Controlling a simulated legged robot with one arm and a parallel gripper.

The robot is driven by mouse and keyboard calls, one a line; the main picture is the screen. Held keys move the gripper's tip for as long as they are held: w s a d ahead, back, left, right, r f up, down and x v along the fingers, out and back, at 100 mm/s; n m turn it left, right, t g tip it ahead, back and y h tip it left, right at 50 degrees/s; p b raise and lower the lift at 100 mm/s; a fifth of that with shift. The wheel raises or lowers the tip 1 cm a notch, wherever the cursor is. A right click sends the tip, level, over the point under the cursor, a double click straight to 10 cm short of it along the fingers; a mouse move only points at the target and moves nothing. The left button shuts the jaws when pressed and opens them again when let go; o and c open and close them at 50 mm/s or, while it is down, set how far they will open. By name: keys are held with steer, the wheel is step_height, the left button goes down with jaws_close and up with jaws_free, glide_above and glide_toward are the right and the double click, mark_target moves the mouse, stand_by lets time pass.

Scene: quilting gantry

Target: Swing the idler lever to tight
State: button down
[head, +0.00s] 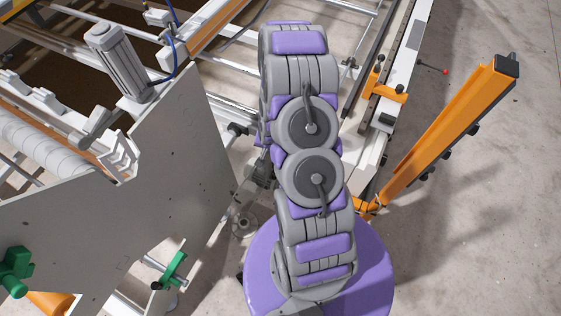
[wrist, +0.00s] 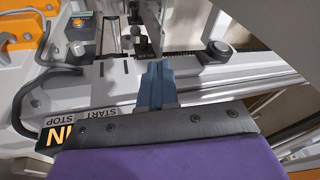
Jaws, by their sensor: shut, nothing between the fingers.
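My gripper (wrist: 157,84) shows in the wrist view as two blue-grey fingers, shut together with nothing between them. They lie over a light grey machine rail. A dark upright knob or handle (wrist: 141,46) stands just beyond the fingertips, with a gap I cannot judge. A round black knob (wrist: 219,49) sits to the right of the fingers, apart from them. I cannot tell which of these, if either, is the idler lever. In the head view my arm reaches up the middle and my gripper cannot be made out. A thin rod with a red knob (head: 445,71) sticks out at the right rail.
A panel marked START STOP (wrist: 92,116) lies left of the fingers. In the head view, a large grey side plate (head: 175,165) with green handles (head: 173,270) stands left of my arm. An orange beam (head: 445,135) rises at right. Bare floor (head: 480,215) lies beyond it.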

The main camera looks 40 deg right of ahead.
steer(key=s+d+f+m+t+h, duration=0.1)
steer(key=s+d+f+m, duration=0.15)
steer(key=f, duration=0.45)
steer(key=s+d+f+m+h, duration=0.1)
steer(key=s+d+f+m, duration=0.2)
steer(key=f, duration=0.4)
steer(key=w+d+f+n+b, duration=0.1)
steer(key=w+d+f+b, duration=0.1)
steer(key=w+f+b, duration=0.2)
steer(key=a+x, duration=0.1)
steer(key=x, duration=0.6)
steer(key=shift+a+f, duration=0.25)
steer(key=shift+f, duration=0.1)
steer(key=shift+w, duration=0.1)
